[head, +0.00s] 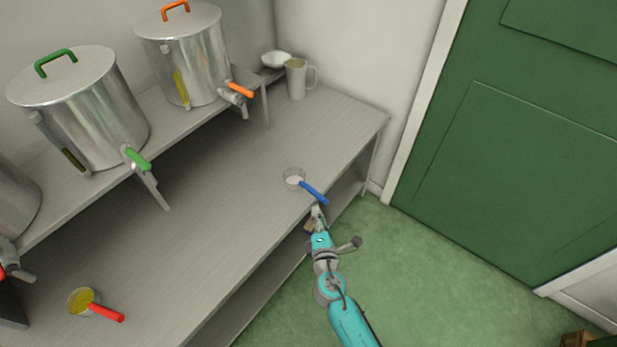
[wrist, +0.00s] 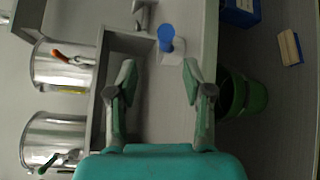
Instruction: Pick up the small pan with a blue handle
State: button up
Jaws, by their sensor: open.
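The small pan with a blue handle (head: 313,192) stands on the grey bench near its front edge. Its handle points toward the edge and my gripper. In the wrist view the blue handle (wrist: 166,37) shows ahead of the fingertips, with the pale pan partly visible behind it. My gripper (head: 318,211) is at the bench's front edge, just beyond the handle's end. In the wrist view its two fingers (wrist: 160,70) are spread apart with nothing between them. It appears apart from the handle.
A pan with a red handle (head: 106,312) and yellow contents sits at the bench's left. Steel tanks with green (head: 88,110) and orange (head: 190,60) handles stand on a raised shelf behind. A jug (head: 297,78) is at the back corner. The bench around the blue-handled pan is clear.

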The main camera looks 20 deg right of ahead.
aim_at(316, 195)
jog(key=x, duration=0.4)
jog(key=shift+w+d, duration=0.15)
jog(key=shift+w, duration=0.05)
jog(key=shift+f+x, duration=0.25)
jog(key=shift+x, duration=1.1)
jog(key=shift+f+x, duration=0.25)
jog(key=shift+x, duration=1.1)
grip_shut()
